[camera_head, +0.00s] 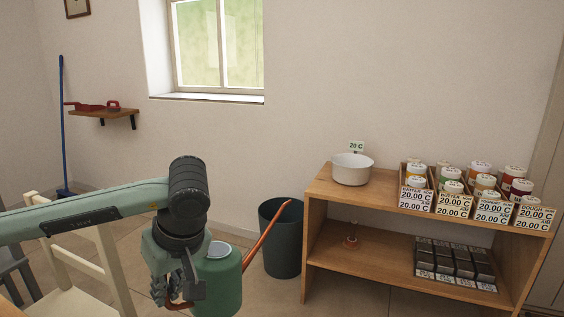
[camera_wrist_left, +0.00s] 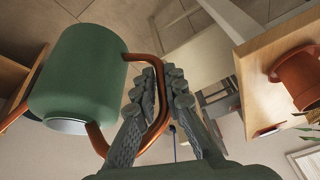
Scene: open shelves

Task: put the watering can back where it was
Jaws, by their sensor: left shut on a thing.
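The watering can (camera_head: 222,283) is green with a copper spout and handle. In the head view it is at the bottom, left of centre, with its spout pointing up and right in front of a dark bin. My left gripper (camera_head: 172,302) is beside the can, shut on its copper handle. In the left wrist view the can (camera_wrist_left: 78,75) fills the left side, and the gripper's fingers (camera_wrist_left: 166,78) close around the handle. The can is held in the air. Its lower part is cut off in the head view. My right gripper is not in view.
A wooden shelf unit (camera_head: 375,205) at right holds a white bowl (camera_head: 352,170), crates of jars and dark boxes (camera_head: 455,262). A dark bin (camera_head: 281,250) stands left of it. A cream chair (camera_head: 85,275) is at left. The wrist view shows a terracotta pot (camera_wrist_left: 298,70) on a table.

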